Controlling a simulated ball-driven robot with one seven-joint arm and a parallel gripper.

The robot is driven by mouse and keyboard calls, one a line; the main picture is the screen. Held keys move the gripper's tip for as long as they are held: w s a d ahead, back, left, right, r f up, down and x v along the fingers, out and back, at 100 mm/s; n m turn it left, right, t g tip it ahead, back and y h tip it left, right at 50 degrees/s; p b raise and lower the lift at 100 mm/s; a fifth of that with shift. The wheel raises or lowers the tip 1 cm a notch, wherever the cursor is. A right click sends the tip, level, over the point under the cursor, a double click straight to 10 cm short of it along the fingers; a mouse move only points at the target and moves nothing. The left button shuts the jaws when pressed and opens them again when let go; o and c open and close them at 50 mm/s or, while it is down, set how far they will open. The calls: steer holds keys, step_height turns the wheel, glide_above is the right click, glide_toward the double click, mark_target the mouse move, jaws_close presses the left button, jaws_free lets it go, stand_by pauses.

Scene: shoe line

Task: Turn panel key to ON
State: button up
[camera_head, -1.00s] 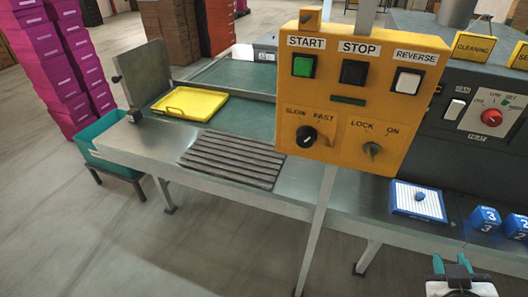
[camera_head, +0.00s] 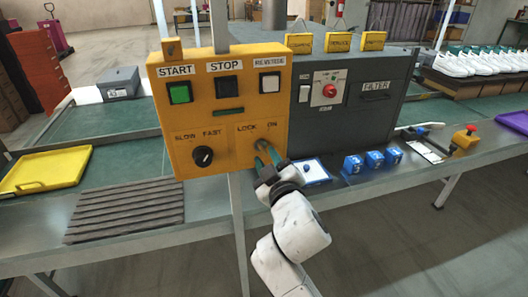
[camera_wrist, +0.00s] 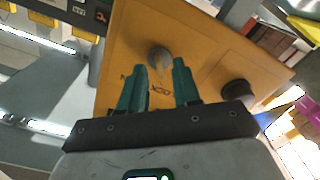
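The yellow control panel (camera_head: 222,166) stands on a post at the bench's front, with LOCK and ON labels at its lower right. My gripper (camera_head: 267,151) is in front of that corner and covers the key there in the head view. In the wrist view the grey round key switch (camera_wrist: 160,58) lies just beyond and between the two teal fingertips of my gripper (camera_wrist: 160,68). The fingers are apart, with a gap between them. Whether they touch the key cannot be told. The key's angle is not clear.
A dark SLOW/FAST knob (camera_head: 203,156) is left of the key, and it also shows in the wrist view (camera_wrist: 237,92). START (camera_head: 180,93), STOP (camera_head: 228,86) and REVERSE (camera_head: 270,82) buttons are above. Blue blocks (camera_head: 374,159) and a grey machine (camera_head: 385,105) are to the right.

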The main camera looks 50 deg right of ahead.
steer(key=shift+x, duration=1.15)
steer(key=shift+d, duration=0.1)
steer(key=shift+c, duration=0.4)
jaws_close()
